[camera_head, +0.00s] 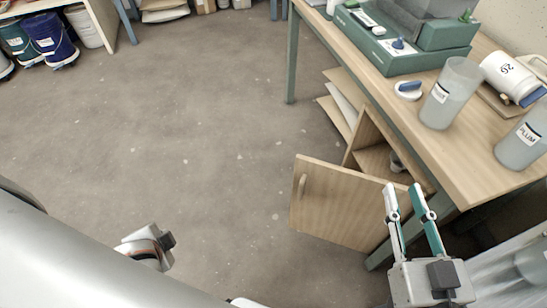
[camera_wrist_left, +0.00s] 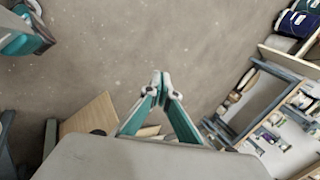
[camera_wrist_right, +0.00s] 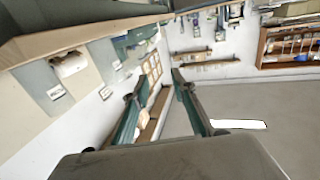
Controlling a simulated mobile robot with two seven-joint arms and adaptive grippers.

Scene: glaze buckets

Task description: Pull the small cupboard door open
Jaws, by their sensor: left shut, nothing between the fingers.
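The small cupboard door (camera_head: 335,210) is pale wood and stands swung well open from the cupboard (camera_head: 372,140) under the bench. Its handle (camera_head: 301,186) is on the left part of the door face, and nothing touches it. The cupboard's inside shows, with a small object partly hidden in it. My right gripper (camera_head: 402,188) is open and empty, in front of the door's right end in the picture; I cannot tell whether they touch. It also shows open in the right wrist view (camera_wrist_right: 156,84). My left gripper (camera_wrist_left: 161,82) is shut with its tips together and empty.
Buckets (camera_head: 50,38) stand under shelving at far left. The floor between is clear.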

